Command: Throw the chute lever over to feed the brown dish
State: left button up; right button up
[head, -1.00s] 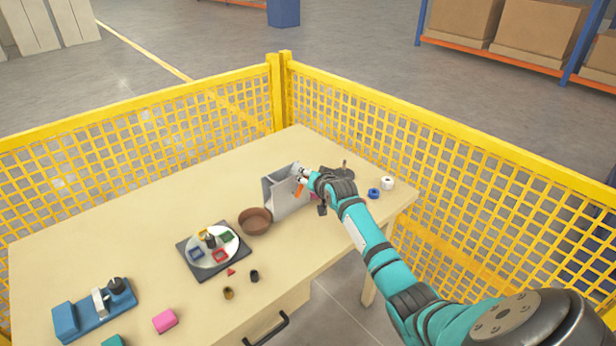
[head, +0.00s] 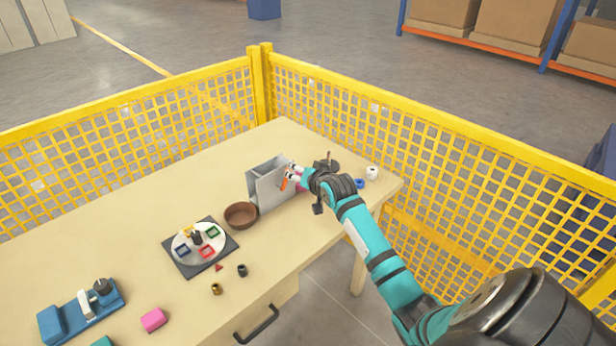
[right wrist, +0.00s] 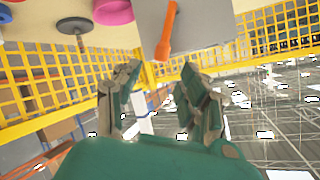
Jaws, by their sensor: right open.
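The grey chute (head: 268,186) stands upright on the table, with an orange lever (head: 284,184) on its right side. In the right wrist view the lever (right wrist: 167,32) shows against the chute's grey face (right wrist: 205,28). The brown dish (head: 240,215) sits at the chute's left foot. A pink dish (right wrist: 113,11) lies on the chute's other side, mostly hidden by my arm in the head view. My right gripper (head: 293,174) is open beside the lever. In its wrist view the fingers (right wrist: 160,88) are spread and empty, with the lever beyond them. My left gripper is not in view.
A dark round stand (head: 328,165), a blue ring (head: 360,183) and a white ring (head: 372,172) lie near my right gripper. A plate with coloured frames (head: 200,243) is left of the brown dish. Yellow mesh fencing (head: 400,145) borders the table's far sides.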

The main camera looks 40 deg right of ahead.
jog(key=v, duration=0.6)
dwell(0.4)
